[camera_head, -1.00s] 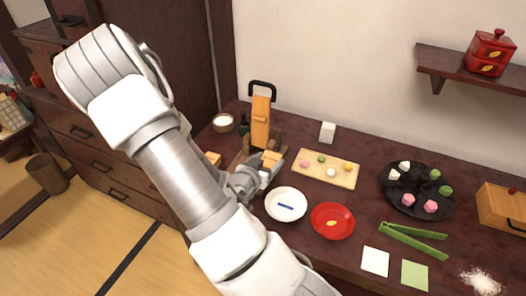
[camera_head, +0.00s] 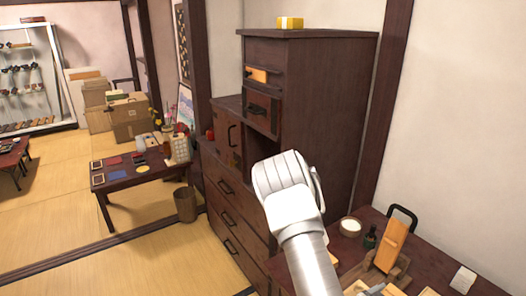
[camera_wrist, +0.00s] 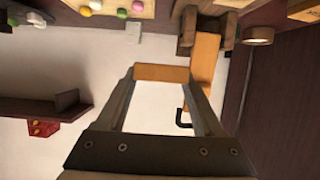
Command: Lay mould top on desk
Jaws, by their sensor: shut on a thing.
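My gripper (camera_wrist: 162,76) is shut on a small light-orange wooden piece, likely the mould top (camera_wrist: 162,72), held crosswise between its two fingertips in the wrist view. In the head view my arm rises at the lower middle; the gripper cannot be made out at the bottom edge. The dark wooden worktop (camera_head: 433,260) is at the lower right. A low dark desk (camera_head: 130,180) stands at the far left on the tatami, with a red sheet, a blue sheet, framed squares and a yellow disc on it.
A wooden press (camera_head: 391,245) with a black handle stands on the worktop, beside a dark bottle (camera_head: 370,240) and a white-filled cup (camera_head: 350,226). A tall dark cabinet (camera_head: 318,110) stands behind my arm. A bin (camera_head: 186,205) is near the desk; open tatami (camera_head: 60,230) lies in front.

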